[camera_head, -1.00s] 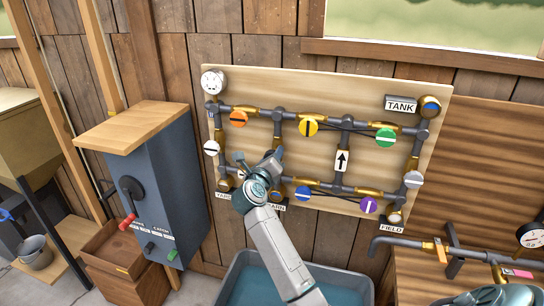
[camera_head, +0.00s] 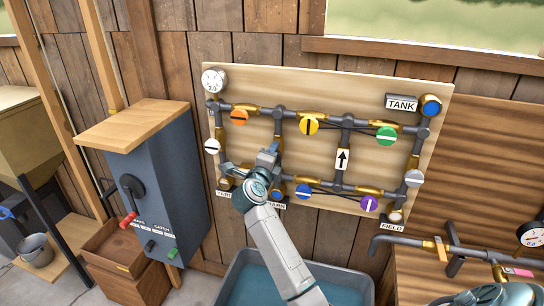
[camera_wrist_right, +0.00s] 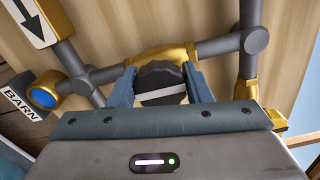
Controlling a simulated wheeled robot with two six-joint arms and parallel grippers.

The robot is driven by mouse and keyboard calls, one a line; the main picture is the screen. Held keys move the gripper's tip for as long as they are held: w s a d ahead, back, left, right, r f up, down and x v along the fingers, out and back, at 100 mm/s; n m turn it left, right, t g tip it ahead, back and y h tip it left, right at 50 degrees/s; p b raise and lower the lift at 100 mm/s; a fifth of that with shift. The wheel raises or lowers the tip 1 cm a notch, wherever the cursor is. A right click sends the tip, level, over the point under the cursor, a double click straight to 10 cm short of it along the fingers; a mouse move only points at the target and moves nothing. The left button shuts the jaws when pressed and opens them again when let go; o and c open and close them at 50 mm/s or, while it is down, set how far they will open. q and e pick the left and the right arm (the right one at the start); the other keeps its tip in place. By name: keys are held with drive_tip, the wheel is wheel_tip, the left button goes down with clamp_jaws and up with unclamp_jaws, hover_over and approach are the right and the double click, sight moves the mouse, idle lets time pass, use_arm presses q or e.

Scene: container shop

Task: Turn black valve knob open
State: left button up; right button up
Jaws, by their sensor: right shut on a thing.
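The black valve knob (camera_wrist_right: 162,82) shows in the right wrist view, in front of a brass valve body on a grey pipe. Its white stripe lies roughly along that pipe. My right gripper (camera_wrist_right: 160,92) is shut on the knob, one blue-grey finger on each side. In the head view my right gripper (camera_head: 247,163) is at the lower left of the pipe board (camera_head: 245,85) and hides the knob. My left gripper is not in view.
Other knobs on the board include orange (camera_head: 238,118), yellow (camera_head: 308,126), green (camera_head: 386,136), blue (camera_head: 303,192) and purple (camera_head: 369,204). A white gauge (camera_head: 213,80) is at the upper left. A grey tub (camera_head: 240,262) of water stands below.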

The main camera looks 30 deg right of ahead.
drive_tip(key=shift+f, duration=0.1)
idle(0.3)
drive_tip(key=o, duration=1)
drive_tip(key=shift+a, duration=0.15)
drive_tip(key=shift+s+a+f+b, duration=0.1)
drive_tip(key=shift+s+a+b, duration=0.15)
drive_tip(key=shift+b, duration=0.05)
drive_tip(key=b+v, duration=0.4)
drive_tip(key=v, duration=0.6)
drive_tip(key=shift+d, duration=0.1)
